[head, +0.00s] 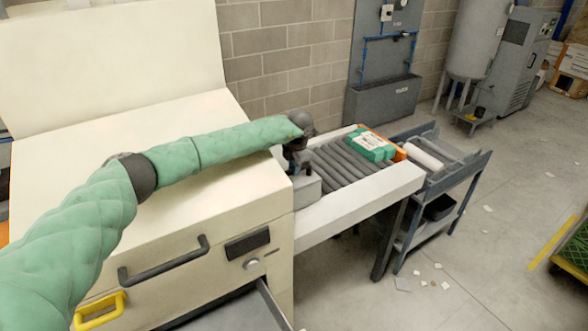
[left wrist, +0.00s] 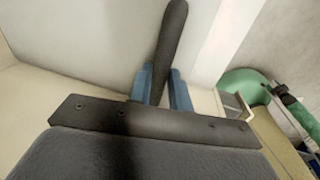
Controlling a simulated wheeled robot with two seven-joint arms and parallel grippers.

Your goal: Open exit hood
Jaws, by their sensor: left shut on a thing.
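The large cream machine (head: 200,180) fills the left of the head view, and its sloped cream top looks closed on the exit side. I cannot tell exactly where the exit hood's edges run. My left arm reaches across the top, and my left gripper (head: 298,167) is at the machine's right end, where the rollers begin. In the left wrist view, the blue fingers of the gripper (left wrist: 162,72) are shut on a dark bar-shaped handle (left wrist: 172,30) in front of a pale panel. The fingertips are hidden in the head view. My right gripper is not in view.
A roller conveyor (head: 345,207) leaves the machine's right end, with a green-and-white pack (head: 372,146) on it. A grey cart (head: 440,180) stands beyond. A dark handle bar (head: 165,262) and a yellow handle (head: 100,312) are on the machine's front. Floor at right is mostly free.

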